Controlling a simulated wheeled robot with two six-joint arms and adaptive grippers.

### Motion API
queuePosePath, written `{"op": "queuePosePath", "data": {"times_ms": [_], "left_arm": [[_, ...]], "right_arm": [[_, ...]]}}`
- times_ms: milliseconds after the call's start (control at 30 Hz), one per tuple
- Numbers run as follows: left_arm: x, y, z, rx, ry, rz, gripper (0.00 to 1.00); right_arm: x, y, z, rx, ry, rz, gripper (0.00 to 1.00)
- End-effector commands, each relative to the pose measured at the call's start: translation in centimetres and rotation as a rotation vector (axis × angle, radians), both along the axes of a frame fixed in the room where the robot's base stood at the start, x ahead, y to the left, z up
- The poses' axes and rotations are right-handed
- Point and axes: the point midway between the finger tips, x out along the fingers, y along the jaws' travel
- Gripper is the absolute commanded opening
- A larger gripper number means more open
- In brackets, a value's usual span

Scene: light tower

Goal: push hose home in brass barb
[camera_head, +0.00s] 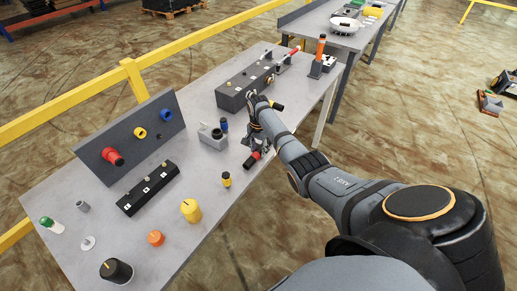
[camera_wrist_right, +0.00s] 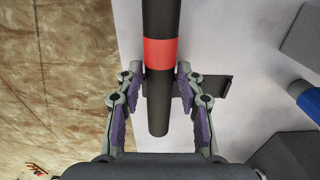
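In the right wrist view a black hose (camera_wrist_right: 160,115) with a red band (camera_wrist_right: 160,53) runs down the middle of the picture and ends between my fingers. My right gripper (camera_wrist_right: 158,85) is open, with one finger on each side of the hose near the band; small gaps seem to show on both sides. In the head view my right gripper (camera_head: 256,140) is low over the table's right edge, and the red band (camera_head: 251,160) shows just below it. I cannot clearly make out the brass barb; a dark fitting block (camera_head: 230,102) stands beyond the gripper.
The grey table (camera_head: 205,195) holds a dark panel (camera_head: 130,140) with coloured knobs, a black strip block (camera_head: 148,188), a grey box (camera_head: 212,138) and loose yellow and orange caps. A yellow rail (camera_head: 90,85) runs behind it.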

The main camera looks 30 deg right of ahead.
Motion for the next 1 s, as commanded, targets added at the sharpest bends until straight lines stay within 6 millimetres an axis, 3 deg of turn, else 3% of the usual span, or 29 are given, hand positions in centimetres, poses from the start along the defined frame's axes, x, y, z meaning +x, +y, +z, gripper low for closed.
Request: {"op": "queuePosePath", "data": {"times_ms": [100, 333, 467, 800, 1000], "left_arm": [[0.0, 0.0, 0.0, 0.000, 0.000, 0.000, 0.40], [0.0, 0.0, 0.0, 0.000, 0.000, 0.000, 0.40], [0.0, 0.0, -1.2, 0.000, 0.000, 0.000, 0.40], [0.0, 0.1, -2.4, 0.001, 0.001, 0.000, 0.40], [0.0, 0.1, -2.7, 0.001, 0.001, 0.000, 0.40]], "right_arm": [[0.0, 0.0, 0.0, 0.000, 0.000, 0.000, 0.53], [0.0, 0.0, 0.0, 0.000, 0.000, 0.000, 0.53], [0.0, 0.0, -0.5, -0.001, -0.001, 0.000, 0.53], [0.1, 0.2, 7.4, 0.000, -0.004, 0.000, 0.53], [0.1, 0.2, 10.1, 0.000, -0.002, -0.001, 0.53]]}}
